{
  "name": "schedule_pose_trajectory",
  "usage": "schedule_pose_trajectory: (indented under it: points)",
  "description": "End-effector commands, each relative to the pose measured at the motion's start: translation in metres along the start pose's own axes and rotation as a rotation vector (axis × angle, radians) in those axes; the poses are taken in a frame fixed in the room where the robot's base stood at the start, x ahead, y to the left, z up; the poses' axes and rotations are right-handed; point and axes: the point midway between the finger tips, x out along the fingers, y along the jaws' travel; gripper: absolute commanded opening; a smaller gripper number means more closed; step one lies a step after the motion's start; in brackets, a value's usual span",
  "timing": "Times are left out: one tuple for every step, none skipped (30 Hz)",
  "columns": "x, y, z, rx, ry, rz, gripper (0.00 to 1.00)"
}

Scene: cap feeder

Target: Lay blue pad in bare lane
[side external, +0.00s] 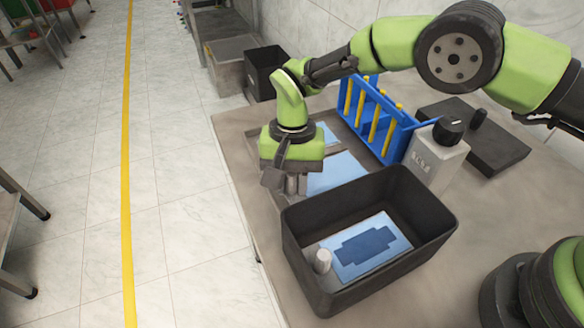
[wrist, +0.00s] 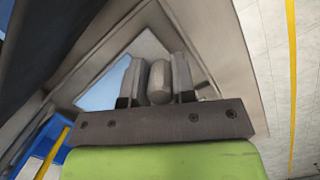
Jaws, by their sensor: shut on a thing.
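My gripper (side external: 291,186) is at the left end of a shallow tray (side external: 318,152). In the wrist view its two fingers (wrist: 157,80) are shut on an upright grey knob (wrist: 159,84). A plate with a light blue face (side external: 338,174) lies under and beside the fingers, and its blue part also shows in the wrist view (wrist: 108,84). The knob seems to stand on this plate's grey end, but the join is hidden. Another light blue patch (side external: 327,134) is farther back in the tray, partly covered by my arm.
A black bin (side external: 300,240) in front holds a light blue plate with a dark blue cross-like shape (side external: 368,247) and a white knob (side external: 322,261). A blue rack (side external: 392,148) with yellow tubes and a white bottle (side external: 432,160) stand right of the tray. A black box (side external: 264,68) is behind.

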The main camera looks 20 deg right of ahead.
Motion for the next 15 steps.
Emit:
schedule_pose_trajectory:
  points:
    - [0.0022, 0.0001, -0.0004, 0.000, 0.000, 0.000, 0.04]
    - [0.0031, 0.0001, -0.0006, 0.000, 0.000, 0.000, 0.04]
    - [0.0038, 0.0001, -0.0007, 0.000, 0.000, 0.000, 0.04]
    - [0.0042, 0.0001, -0.0008, 0.000, 0.000, 0.000, 0.04]
    - [0.0044, 0.0001, -0.0009, 0.000, 0.000, 0.000, 0.04]
    - [0.0045, 0.0000, -0.0009, 0.000, 0.000, 0.000, 0.04]
    - [0.0045, 0.0000, -0.0010, 0.000, 0.000, 0.000, 0.04]
    - [0.0044, 0.0000, -0.0010, 0.000, 0.000, 0.000, 0.04]
    - [0.0044, 0.0000, -0.0010, 0.000, 0.000, 0.000, 0.04]
    - [0.0043, 0.0000, -0.0009, 0.000, 0.000, 0.000, 0.04]
    - [0.0043, 0.0000, -0.0009, 0.000, 0.000, 0.000, 0.04]
    - [0.0043, 0.0000, -0.0009, 0.000, 0.000, 0.000, 0.29]
    - [0.0042, 0.0000, -0.0009, 0.000, 0.000, 0.000, 0.36]
    - [0.0042, 0.0000, -0.0009, 0.000, 0.000, 0.000, 0.43]
    - [0.0042, 0.0000, -0.0009, 0.000, 0.000, 0.000, 0.52]
